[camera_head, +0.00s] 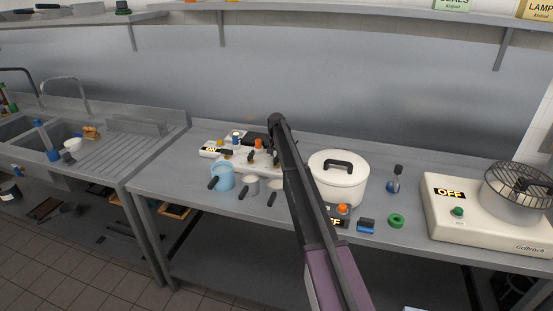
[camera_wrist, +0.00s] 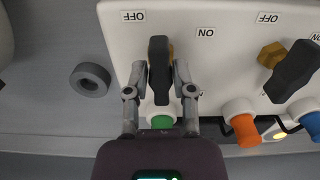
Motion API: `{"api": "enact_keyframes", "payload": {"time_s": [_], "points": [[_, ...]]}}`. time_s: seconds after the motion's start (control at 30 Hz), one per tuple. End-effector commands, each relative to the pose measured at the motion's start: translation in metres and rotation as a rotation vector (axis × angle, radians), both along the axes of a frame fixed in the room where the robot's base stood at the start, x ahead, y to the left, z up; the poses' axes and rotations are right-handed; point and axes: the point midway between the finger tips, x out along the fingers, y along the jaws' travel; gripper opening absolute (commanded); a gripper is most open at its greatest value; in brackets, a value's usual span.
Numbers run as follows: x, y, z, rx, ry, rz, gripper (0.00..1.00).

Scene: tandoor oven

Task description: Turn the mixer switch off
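In the wrist view, a white switch panel (camera_wrist: 215,70) carries black levers and small OFF and ON labels, seen upside down. One black lever (camera_wrist: 160,72) stands between the two fingers of my gripper (camera_wrist: 160,75). The fingers flank it closely, but I cannot tell whether they press on it. A green knob (camera_wrist: 161,121) sits below this lever. Which lever belongs to the mixer is not readable.
A second lever (camera_wrist: 291,71), an orange knob (camera_wrist: 241,124) and a blue knob (camera_wrist: 312,124) are close to the right in the wrist view. A grey ring (camera_wrist: 90,80) lies left. A white pot (camera_head: 338,180), a blue jug (camera_head: 222,176) and an OFF appliance (camera_head: 480,220) stand on the counter.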

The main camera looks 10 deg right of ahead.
Motion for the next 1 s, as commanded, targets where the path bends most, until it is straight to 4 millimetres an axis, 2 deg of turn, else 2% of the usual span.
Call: {"api": "enact_keyframes", "payload": {"time_s": [0.47,1.0], "points": [[0.002,0.000,0.003,-0.001,-0.004,0.003,0.57],[0.002,-0.001,0.053,-0.001,-0.005,0.004,0.57]]}}
